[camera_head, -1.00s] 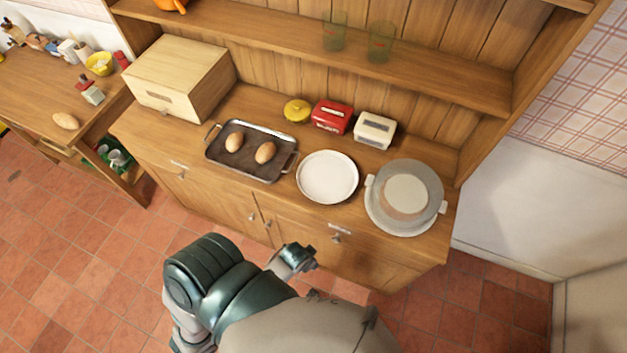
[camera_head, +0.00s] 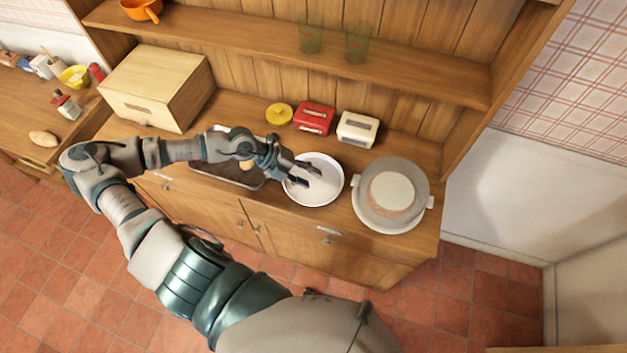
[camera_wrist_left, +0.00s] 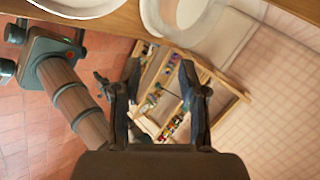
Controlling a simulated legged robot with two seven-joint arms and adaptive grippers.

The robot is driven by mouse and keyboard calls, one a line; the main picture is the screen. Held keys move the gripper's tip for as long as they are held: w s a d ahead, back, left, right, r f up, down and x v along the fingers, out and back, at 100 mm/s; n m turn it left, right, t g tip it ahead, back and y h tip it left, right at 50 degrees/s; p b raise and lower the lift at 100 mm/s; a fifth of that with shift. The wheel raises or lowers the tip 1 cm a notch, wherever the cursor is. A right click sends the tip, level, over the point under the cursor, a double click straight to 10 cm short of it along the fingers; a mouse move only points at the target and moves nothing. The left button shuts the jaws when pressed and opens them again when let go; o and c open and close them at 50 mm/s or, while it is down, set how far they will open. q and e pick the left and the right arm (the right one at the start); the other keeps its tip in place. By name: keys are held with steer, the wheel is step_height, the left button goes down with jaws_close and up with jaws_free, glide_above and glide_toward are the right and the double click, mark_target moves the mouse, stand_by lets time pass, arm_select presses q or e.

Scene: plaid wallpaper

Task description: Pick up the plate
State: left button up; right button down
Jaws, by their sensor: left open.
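The white round plate (camera_head: 328,188) lies flat on the wooden cabinet top, between the tray and the lidded pot. My left gripper (camera_head: 312,177) reaches in from the left, its fingers overlapping the plate's left half in the head view. Its fingers are apart with nothing between them. I cannot tell whether they touch the plate. In the left wrist view the open gripper (camera_wrist_left: 160,72) also shows, and a white rim at the top left (camera_wrist_left: 90,6) looks like the plate, cut by the frame edge. My right gripper is not in view.
A dark tray (camera_head: 222,176) with a brown egg is partly behind my left arm. A pale lidded pot (camera_head: 392,190) stands close right of the plate. Behind are a yellow lidded dish (camera_head: 279,114), a red box (camera_head: 314,118) and a white box (camera_head: 357,129). A shelf hangs above.

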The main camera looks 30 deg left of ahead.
arm_select(q)
steer(key=s+a+g+y, duration=0.25)
steer(key=a+y, duration=0.35)
steer(key=a, duration=0.7)
steer(key=p, duration=0.2)
glide_above(285, 186)
steer(key=s+a, duration=0.2)
steer(key=shift+n+t, duration=0.25)
steer(key=shift+n, duration=0.15)
steer(key=f, duration=1)
steer(key=shift+w+d+f, duration=0.15)
steer(key=shift+w+f, duration=0.05)
steer(key=shift+f, duration=0.2)
steer(key=x, duration=0.3)
steer(key=p+x, duration=0.1)
steer(key=x, duration=0.1)
steer(key=shift+w+d+f, duration=0.1)
steer(key=shift+d+f, duration=0.1)
steer(key=shift+d, duration=0.25)
steer(key=shift+f, duration=0.25)
jaws_close()
